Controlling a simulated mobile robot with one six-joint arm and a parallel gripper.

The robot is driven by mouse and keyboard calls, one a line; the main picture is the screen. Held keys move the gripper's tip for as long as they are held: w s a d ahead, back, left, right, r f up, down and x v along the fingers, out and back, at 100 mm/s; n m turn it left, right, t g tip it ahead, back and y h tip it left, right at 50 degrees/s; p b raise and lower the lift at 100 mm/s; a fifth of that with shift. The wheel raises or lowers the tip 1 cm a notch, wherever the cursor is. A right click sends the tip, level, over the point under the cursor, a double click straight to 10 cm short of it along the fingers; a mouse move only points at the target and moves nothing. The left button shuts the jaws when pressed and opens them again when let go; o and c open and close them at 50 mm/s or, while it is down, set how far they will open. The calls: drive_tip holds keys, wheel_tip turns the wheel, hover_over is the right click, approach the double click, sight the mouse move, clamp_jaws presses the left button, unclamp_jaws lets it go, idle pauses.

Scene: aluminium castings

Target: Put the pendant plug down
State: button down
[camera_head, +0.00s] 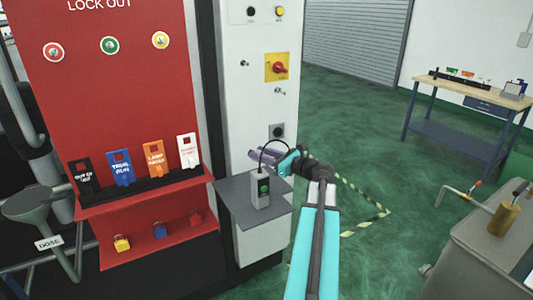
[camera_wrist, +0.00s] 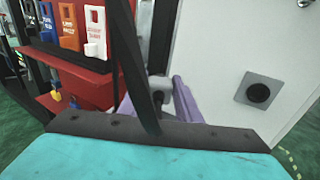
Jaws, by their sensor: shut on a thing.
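My gripper (camera_head: 262,154) has purple fingers and is in front of the white cabinet, above the grey shelf. In the wrist view its fingers (camera_wrist: 160,108) are shut on the pendant plug (camera_wrist: 160,84), a small grey piece with a dark part. The plug is mostly hidden by the fingers in the head view. A black cable (camera_wrist: 130,70) crosses the wrist view, and in the head view it arches from the gripper to the pendant (camera_head: 261,189). The pendant is a grey box with a green button, upright on the shelf (camera_head: 232,202).
A dark round socket (camera_head: 277,131) is on the cabinet face just above my gripper; it also shows in the wrist view (camera_wrist: 258,93). The red lockout board (camera_head: 120,90) with tags and padlocks stands left. The shelf is bare left of the pendant. A workbench (camera_head: 470,100) stands far right.

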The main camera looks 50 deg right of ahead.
drive_tip(key=shift+a, duration=0.35)
drive_tip(key=w+a+f+n+g+y+p, duration=0.1)
drive_tip(key=w+a+n+g+y+p, duration=0.1)
drive_tip(key=a, duration=1.4)
drive_tip(key=w+a+f+n+g+y+p, duration=0.2)
drive_tip(key=a+y, duration=0.4)
drive_tip(key=a, duration=1.1)
drive_tip(key=w+a+f+n+g+y+p, duration=0.1)
drive_tip(key=w+a+n+g+y+p, duration=0.2)
drive_tip(key=a, duration=1.3)
drive_tip(key=w+n+y, duration=0.1)
drive_tip(key=n, duration=0.1)
drive_tip(key=shift+w+a+f+n, duration=0.3)
drive_tip(key=shift+w+f, duration=0.1)
drive_tip(key=shift+a, duration=0.2)
